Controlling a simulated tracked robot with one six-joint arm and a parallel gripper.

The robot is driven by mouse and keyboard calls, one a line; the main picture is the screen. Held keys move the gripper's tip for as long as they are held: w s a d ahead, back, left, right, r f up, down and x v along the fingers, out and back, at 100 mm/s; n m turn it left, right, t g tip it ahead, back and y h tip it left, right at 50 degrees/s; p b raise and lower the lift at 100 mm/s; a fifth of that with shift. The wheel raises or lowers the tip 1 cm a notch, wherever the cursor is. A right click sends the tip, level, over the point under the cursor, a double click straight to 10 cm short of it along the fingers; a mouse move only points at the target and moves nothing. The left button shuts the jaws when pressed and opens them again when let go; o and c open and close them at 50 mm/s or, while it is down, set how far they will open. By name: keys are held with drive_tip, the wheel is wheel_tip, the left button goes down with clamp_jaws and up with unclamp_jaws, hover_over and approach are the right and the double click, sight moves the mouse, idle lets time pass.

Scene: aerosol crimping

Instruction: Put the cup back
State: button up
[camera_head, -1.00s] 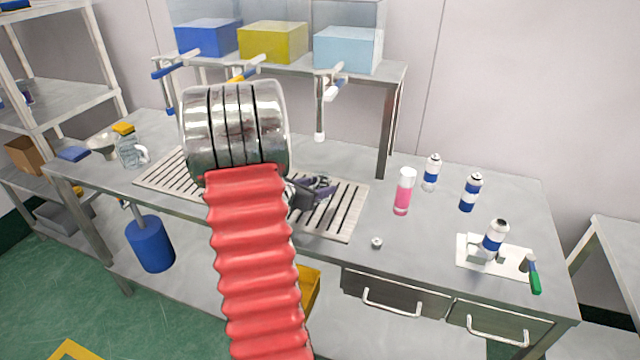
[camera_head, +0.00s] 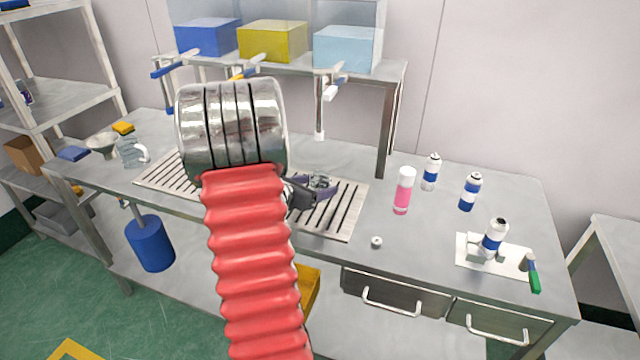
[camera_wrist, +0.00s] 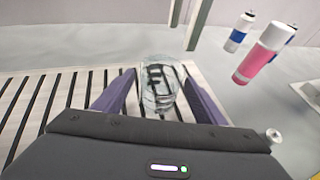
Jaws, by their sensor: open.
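A clear glass cup (camera_wrist: 158,85) stands on the slatted grate (camera_wrist: 60,92) in the wrist view. My gripper (camera_wrist: 155,95) is open, with one purple finger on each side of the cup. I cannot tell whether either finger touches it. In the head view my gripper (camera_head: 318,188) is low over the right part of the grate (camera_head: 345,215), and the cup (camera_head: 319,180) shows small between the fingers. My arm hides the middle of the grate there.
A pink bottle (camera_head: 403,192) and blue-banded cans (camera_head: 431,172) stand right of the grate. A small white cap (camera_head: 376,242) lies near the front edge. A glass jug (camera_head: 131,152) and a funnel (camera_head: 102,145) stand at the left. A shelf (camera_head: 385,72) with bins rises behind.

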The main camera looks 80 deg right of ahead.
drive_tip(key=v, duration=1.1)
drive_tip(key=shift+w+a, duration=0.1)
idle(0.5)
drive_tip(key=w+a+r+m+t+y, duration=0.2)
drive_tip(key=w+a+m, duration=0.1)
drive_tip(key=a, duration=0.6)
drive_tip(key=w+a+r+m+t+y, duration=0.1)
drive_tip(key=w+a+r+m+t, duration=0.2)
drive_tip(key=a, duration=0.6)
drive_tip(key=w+a+r+m+y, duration=0.15)
drive_tip(key=w+a+m, duration=0.25)
drive_tip(key=a, duration=0.6)
drive_tip(key=a+r+m+t+y, duration=0.1)
drive_tip(key=a+t+y, duration=0.2)
drive_tip(key=a, duration=0.9)
drive_tip(key=w+a+r+m+t+y, duration=0.1)
drive_tip(key=a+y, duration=0.4)
drive_tip(key=a, duration=0.7)
drive_tip(key=shift+a+r+m+t, duration=0.4)
drive_tip(key=shift+m+t, duration=0.3)
drive_tip(key=shift+t, duration=0.2)
